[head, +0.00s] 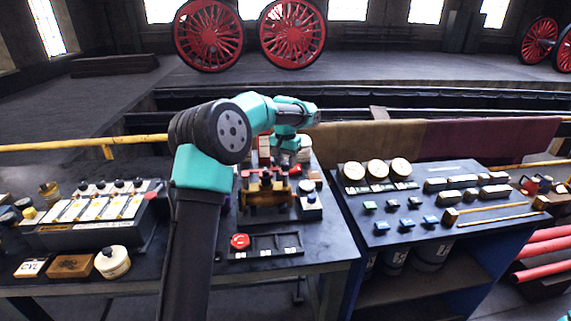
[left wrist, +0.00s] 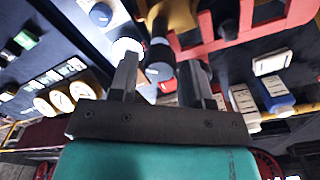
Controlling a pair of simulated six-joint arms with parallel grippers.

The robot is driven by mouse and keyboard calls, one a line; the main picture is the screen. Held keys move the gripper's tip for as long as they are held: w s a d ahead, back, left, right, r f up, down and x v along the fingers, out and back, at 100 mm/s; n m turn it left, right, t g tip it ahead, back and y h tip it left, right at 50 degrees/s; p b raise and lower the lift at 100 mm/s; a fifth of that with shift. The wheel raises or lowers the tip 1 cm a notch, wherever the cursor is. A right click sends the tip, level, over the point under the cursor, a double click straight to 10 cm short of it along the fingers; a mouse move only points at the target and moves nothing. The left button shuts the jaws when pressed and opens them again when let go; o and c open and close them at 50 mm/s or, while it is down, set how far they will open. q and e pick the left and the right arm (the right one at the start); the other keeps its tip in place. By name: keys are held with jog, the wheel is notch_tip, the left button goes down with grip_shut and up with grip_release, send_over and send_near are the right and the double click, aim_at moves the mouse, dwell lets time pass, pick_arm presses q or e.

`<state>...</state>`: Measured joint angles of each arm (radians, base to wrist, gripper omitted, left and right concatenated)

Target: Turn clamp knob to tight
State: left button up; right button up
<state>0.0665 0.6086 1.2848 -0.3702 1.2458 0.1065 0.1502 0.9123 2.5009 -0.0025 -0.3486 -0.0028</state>
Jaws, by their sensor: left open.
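A clamp fixture with red brackets and a brass body (head: 264,190) stands on the middle bench. Its red frame (left wrist: 245,30) and brass part also show in the left wrist view. A dark round knob with a grey-blue end (left wrist: 159,62) appears between the fingers of my left gripper (left wrist: 160,75); I take it for the clamp knob. The gripper is open, a finger on each side, with no clear contact. In the head view my left gripper (head: 284,158) is small and partly hidden behind the fixture. The knob cannot be made out there. My right gripper is not in view.
A tray with a red knob (head: 240,241) lies in front. A labelled rack (head: 92,212) is at the left. The right bench holds gauges (head: 378,169) and several small blocks.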

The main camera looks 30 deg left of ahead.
pick_arm(q)
jog(key=shift+f, duration=0.5)
jog(key=c, duration=0.6)
jog(key=shift+c, duration=0.2)
jog(key=shift+m, duration=0.3)
jog(key=m, duration=0.3)
jog(key=shift+m, duration=0.4)
jog(key=m, duration=0.4)
jog(key=shift+m, duration=0.4)
